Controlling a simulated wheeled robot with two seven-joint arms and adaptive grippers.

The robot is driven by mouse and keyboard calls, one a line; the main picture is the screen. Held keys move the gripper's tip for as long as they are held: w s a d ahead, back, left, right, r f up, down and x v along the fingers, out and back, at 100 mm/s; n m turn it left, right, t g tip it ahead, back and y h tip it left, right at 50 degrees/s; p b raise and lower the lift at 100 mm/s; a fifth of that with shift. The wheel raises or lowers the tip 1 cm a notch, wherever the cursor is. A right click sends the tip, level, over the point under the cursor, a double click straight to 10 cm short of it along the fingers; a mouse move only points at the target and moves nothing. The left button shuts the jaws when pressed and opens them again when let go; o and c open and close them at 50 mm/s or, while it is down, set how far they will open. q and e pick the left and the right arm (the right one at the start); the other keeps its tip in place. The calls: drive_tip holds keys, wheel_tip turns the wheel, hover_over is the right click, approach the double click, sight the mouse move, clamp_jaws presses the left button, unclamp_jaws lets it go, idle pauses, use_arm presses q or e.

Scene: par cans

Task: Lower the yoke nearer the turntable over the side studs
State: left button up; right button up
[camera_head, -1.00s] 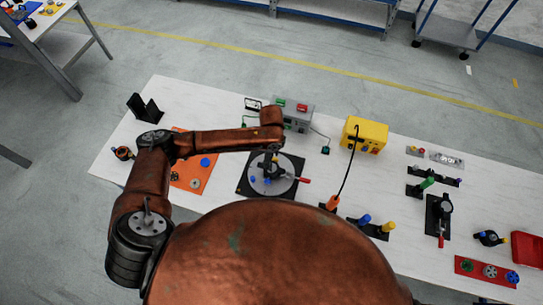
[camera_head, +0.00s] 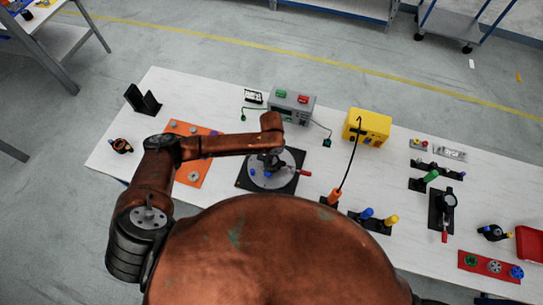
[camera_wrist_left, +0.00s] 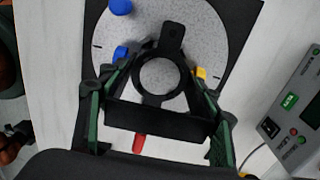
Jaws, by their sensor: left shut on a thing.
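The turntable, a speckled grey disc on a black square base (camera_head: 243,182), sits mid-table in the head view; its disc (camera_wrist_left: 215,28) also shows in the left wrist view. On it is a black round can (camera_wrist_left: 138,75), open end up, with a blue stud (camera_wrist_left: 122,52) and a yellow stud (camera_wrist_left: 200,72) on opposite sides. My left gripper (camera_wrist_left: 160,104) is over the can, its green-lined fingers shut on a wide black yoke (camera_wrist_left: 160,120). Whether the yoke's arms touch the studs I cannot tell. My right gripper is out of view.
A red handle (camera_head: 305,172) sticks out right of the disc, and a blue knob (camera_wrist_left: 120,6) stands on it. A grey box (camera_head: 292,104) and a yellow box (camera_head: 367,126) with a cable stand behind. An orange plate (camera_head: 187,178) lies left, partly under my arm. Another can (camera_head: 492,233) lies far right.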

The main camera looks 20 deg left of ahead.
use_arm(q)
drive_tip(key=shift+f, duration=0.3)
drive_tip(key=shift+p, duration=0.35)
idle(0.4)
drive_tip(key=shift+f, duration=0.1)
idle(0.7)
drive_tip(key=o, duration=0.9)
drive_tip(key=shift+o, duration=0.4)
drive_tip(key=o, duration=0.4)
drive_tip(key=shift+o, duration=0.2)
wheel_tip(320, 180, up, 12)
drive_tip(key=shift+r, duration=0.1)
